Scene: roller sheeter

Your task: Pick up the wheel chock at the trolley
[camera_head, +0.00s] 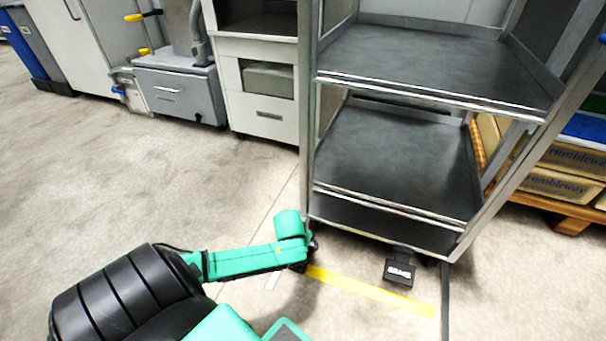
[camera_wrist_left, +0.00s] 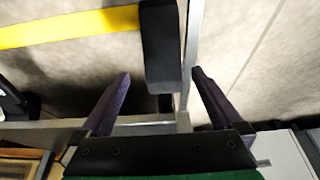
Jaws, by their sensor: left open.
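The wheel chock appears to be the black block (camera_wrist_left: 160,45) at the end of the yellow floor tape in the left wrist view. My left gripper (camera_wrist_left: 162,72) is open, its two dark fingers spread, with the block lined up in the gap between and ahead of them. I cannot tell how deep the fingers reach beside it. In the head view, my teal left wrist hides most of the gripper and block at the front left corner of the trolley (camera_head: 390,208). My right gripper is not in view.
A black labelled pedal-like part (camera_head: 399,272) sticks out under the trolley's front edge. Yellow tape (camera_head: 370,288) runs along the floor before the trolley. A metal strip (camera_wrist_left: 191,50) lies close beside the block. Cabinets stand behind; floor at left is clear.

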